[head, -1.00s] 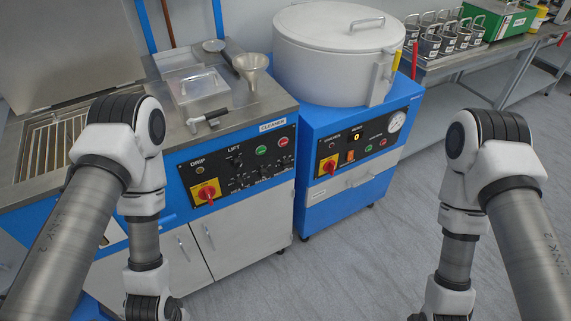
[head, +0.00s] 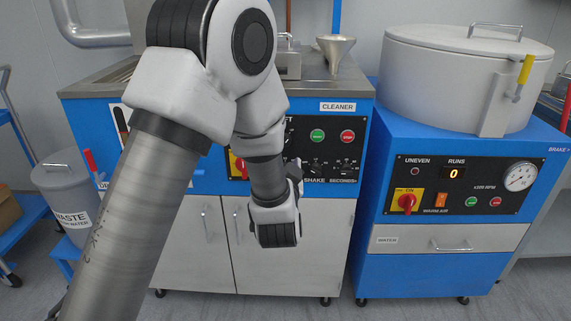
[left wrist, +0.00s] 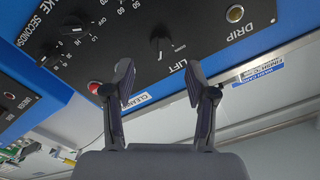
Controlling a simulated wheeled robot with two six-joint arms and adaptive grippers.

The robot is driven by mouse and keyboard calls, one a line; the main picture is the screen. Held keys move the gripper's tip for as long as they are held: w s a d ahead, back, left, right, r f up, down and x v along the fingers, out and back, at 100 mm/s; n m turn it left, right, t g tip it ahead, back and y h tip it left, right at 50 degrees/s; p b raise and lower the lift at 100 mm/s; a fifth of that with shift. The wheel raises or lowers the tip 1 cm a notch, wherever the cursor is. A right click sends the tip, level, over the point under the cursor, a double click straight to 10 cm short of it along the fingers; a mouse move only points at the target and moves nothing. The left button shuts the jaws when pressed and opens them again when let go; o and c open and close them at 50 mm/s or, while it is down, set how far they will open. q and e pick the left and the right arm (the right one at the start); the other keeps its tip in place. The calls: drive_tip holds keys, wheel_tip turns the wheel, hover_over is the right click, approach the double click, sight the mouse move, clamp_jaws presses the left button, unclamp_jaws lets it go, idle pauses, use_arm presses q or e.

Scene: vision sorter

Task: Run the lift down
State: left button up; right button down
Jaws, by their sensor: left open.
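The cleaner (head: 340,185) is a blue and grey cabinet with a black control panel (head: 335,160) on its front. In the left wrist view the panel (left wrist: 120,30) appears inverted. The lift switch (left wrist: 162,42), a small lever by the word LIFT, shows beyond and between the fingers. In the head view my left arm hides the lift switch. My left gripper (left wrist: 158,76) is open and empty, facing the panel, apart from the switch; it is partly hidden behind my wrist in the head view (head: 295,170). My right gripper is out of view.
A green button (head: 317,135) and a red button (head: 347,136) sit on the panel's right part. A blue machine with a round lidded drum (head: 450,85) stands to the right. A grey waste bin (head: 68,195) stands at left. A funnel (head: 336,50) stands on the cleaner top.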

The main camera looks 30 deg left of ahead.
use_arm(q)
drive_tip(key=x, duration=0.6)
drive_tip(key=shift+w+a+b, duration=0.25)
drive_tip(key=shift+a+b, duration=0.05)
drive_tip(key=shift+b, duration=0.1)
clamp_jaws()
